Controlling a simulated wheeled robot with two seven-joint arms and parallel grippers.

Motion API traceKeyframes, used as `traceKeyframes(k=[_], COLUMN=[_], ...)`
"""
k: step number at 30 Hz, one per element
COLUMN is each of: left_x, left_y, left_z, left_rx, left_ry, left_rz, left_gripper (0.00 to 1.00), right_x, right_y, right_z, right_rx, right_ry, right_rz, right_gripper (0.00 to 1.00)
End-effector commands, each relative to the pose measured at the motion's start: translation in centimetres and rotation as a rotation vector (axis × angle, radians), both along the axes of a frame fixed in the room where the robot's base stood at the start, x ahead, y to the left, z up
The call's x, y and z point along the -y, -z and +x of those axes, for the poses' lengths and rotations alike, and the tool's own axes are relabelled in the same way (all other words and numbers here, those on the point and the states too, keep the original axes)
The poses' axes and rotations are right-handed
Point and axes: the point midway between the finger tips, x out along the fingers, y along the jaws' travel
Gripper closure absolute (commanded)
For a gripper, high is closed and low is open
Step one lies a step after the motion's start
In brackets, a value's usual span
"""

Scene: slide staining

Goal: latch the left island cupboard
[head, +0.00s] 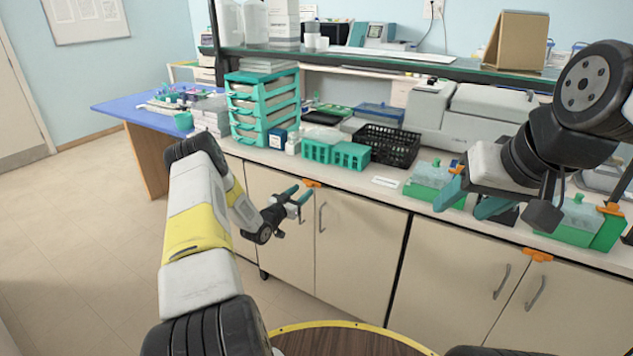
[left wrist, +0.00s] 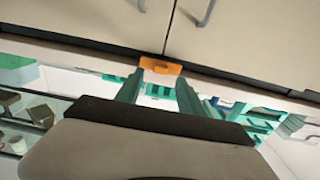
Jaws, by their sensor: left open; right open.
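The left island cupboard (head: 357,240) has two beige doors with grey handles, and both look closed. An orange latch (head: 311,183) sits at its top edge, over the seam between the doors. The latch also shows in the left wrist view (left wrist: 160,66), just beyond my fingertips. My left gripper (head: 301,195) is open and empty, close in front of the latch and slightly below it. I cannot tell whether its fingers touch the latch. My right gripper (head: 470,202) is open and empty above the counter at the right.
A second cupboard with an orange latch (head: 538,254) stands to the right. The counter holds a teal drawer rack (head: 262,108), a black basket (head: 388,145) and a green-based box (head: 432,185) near my right gripper. The floor at the left is clear.

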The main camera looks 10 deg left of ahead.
Motion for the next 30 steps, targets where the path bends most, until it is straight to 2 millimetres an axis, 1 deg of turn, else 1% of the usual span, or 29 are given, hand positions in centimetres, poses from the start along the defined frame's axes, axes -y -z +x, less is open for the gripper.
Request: traceKeyframes(k=[1, 3, 7, 12, 17, 18, 23, 24, 25, 30], left_x=[0.4, 0.7, 1.1, 1.3, 1.3, 1.3, 1.3, 1.3, 1.3, 1.3], left_y=[0.0, 0.1, 0.0, 0.0, 0.0, 0.0, 0.0, 0.0, 0.0, 0.0], left_z=[0.8, 1.8, 3.1, 3.6, 3.6, 3.6, 3.6, 3.6, 3.6, 3.6], left_rx=[0.002, 0.000, -0.001, -0.002, -0.003, -0.003, -0.002, -0.002, -0.002, -0.002], left_ry=[0.001, 0.000, -0.001, -0.002, -0.002, -0.001, -0.001, -0.001, -0.001, -0.001], left_rz=[-0.001, 0.000, 0.000, -0.002, -0.001, -0.001, 0.000, 0.000, 0.000, 0.002], left_gripper=[0.55, 0.55, 0.55, 0.55, 0.55, 0.56, 0.88, 0.96, 1.00, 1.00], right_x=[0.0, 0.0, 0.0, 0.0, 0.0, 0.0, 0.0, 0.0, 0.0, 0.0], right_y=[0.0, 0.0, 0.0, 0.0, 0.0, 0.0, 0.0, 0.0, 0.0, 0.0], right_z=[0.0, 0.0, 0.0, 0.0, 0.0, 0.0, 0.0, 0.0, 0.0, 0.0], right_rx=[0.000, 0.000, 0.000, 0.000, 0.000, 0.000, 0.000, 0.000, 0.000, 0.000], right_ry=[0.000, 0.000, 0.000, 0.000, 0.000, 0.000, 0.000, 0.000, 0.000, 0.000], right_rz=[0.000, 0.000, 0.000, 0.000, 0.000, 0.000, 0.000, 0.000, 0.000, 0.000], right_gripper=[0.46, 0.46, 0.46, 0.46, 0.46, 0.46, 0.46, 0.46, 0.46, 0.46])
